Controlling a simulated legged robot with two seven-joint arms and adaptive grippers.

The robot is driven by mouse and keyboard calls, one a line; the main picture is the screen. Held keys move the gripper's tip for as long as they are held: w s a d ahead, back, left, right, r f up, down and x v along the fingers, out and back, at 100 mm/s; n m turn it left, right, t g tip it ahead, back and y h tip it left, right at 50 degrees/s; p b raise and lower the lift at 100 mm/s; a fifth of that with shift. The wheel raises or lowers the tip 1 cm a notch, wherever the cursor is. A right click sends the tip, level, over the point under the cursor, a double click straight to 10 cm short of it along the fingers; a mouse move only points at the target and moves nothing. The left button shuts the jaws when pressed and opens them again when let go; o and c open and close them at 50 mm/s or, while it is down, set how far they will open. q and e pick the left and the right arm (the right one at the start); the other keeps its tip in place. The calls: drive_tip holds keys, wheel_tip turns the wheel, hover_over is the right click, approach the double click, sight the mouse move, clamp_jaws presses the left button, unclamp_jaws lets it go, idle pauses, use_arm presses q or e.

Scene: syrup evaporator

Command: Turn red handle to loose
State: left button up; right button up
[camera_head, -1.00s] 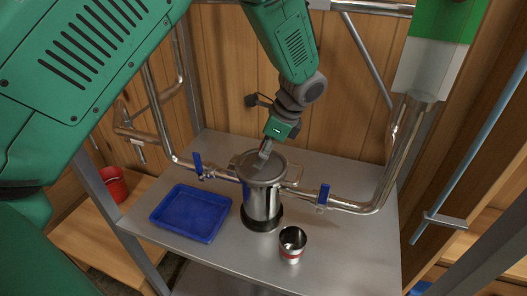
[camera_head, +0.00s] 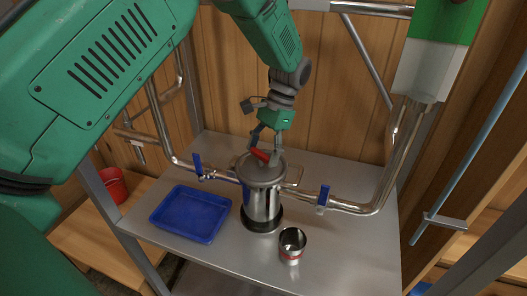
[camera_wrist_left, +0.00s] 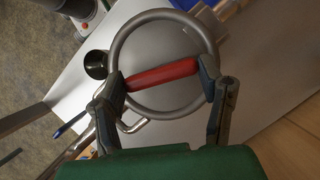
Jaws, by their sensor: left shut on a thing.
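The red handle (camera_head: 260,155) is a short bar on the lid of the metal pot (camera_head: 262,204), which stands upright on the steel table. In the left wrist view the red handle (camera_wrist_left: 161,74) lies across the round lid (camera_wrist_left: 172,30). My left gripper (camera_head: 264,149) is above the lid. In the left wrist view my left gripper (camera_wrist_left: 164,85) has its fingers at the two ends of the handle, shut on it. My right gripper is not in view.
A blue tray (camera_head: 192,213) lies left of the pot, and a small metal cup (camera_head: 292,245) stands in front right. Pipes with blue valve handles (camera_head: 323,195) run to both sides of the pot. A red bucket (camera_head: 114,184) is at the far left.

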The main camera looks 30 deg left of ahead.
use_arm(q)
drive_tip(key=shift+w+a+r+n+h, duration=0.15)
drive_tip(key=shift+n+h, duration=0.25)
drive_tip(key=shift+n, duration=0.6)
drive_tip(key=o, duration=1.2)
drive_tip(key=shift+c, duration=0.2)
